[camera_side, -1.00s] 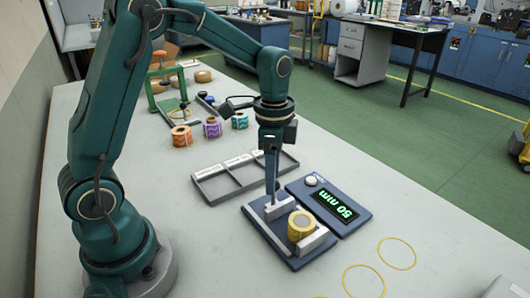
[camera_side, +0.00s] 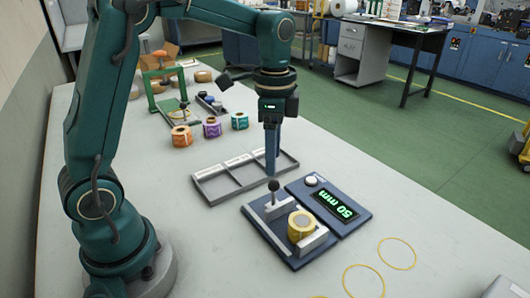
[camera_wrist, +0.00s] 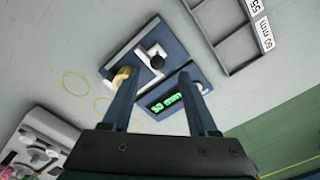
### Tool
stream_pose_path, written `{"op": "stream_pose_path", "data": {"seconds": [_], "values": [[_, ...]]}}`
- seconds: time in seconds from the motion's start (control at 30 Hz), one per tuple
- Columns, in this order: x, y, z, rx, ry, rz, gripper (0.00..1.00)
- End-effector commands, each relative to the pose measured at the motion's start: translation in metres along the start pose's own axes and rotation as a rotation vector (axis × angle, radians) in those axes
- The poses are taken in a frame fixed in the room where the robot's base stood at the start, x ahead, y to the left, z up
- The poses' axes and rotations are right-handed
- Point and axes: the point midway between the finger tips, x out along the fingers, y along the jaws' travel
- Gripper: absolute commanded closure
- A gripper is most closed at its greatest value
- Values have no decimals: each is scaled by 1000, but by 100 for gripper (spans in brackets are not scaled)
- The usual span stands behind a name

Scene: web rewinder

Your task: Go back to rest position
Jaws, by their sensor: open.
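My gripper (camera_side: 272,165) hangs pointing down above the blue gauge base, near the front edge of the sorting tray. In the wrist view my gripper (camera_wrist: 160,92) shows two fingers apart with nothing between them. The gauge base (camera_side: 258,237) holds a yellow roll (camera_side: 301,225) against grey blocks. A lever with a black knob (camera_side: 273,185) stands beside the roll, and the knob also shows in the wrist view (camera_wrist: 157,62). The display panel (camera_side: 332,206) next to it reads 50 mm in green and has a white button (camera_side: 311,181).
The grey tray (camera_side: 212,193) has empty compartments with labels. Orange (camera_side: 181,136), purple (camera_side: 212,127) and teal (camera_side: 239,120) rolls stand behind it. A green frame (camera_side: 163,92) is at the back left. Yellow rings (camera_side: 397,253) mark the table on the right.

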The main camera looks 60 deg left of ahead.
Motion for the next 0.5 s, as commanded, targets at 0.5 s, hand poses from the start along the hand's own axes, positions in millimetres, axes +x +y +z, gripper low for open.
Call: {"op": "stream_pose_path", "data": {"seconds": [0.5], "values": [[-58, 36, 14, -27, 140, -154, 40]]}}
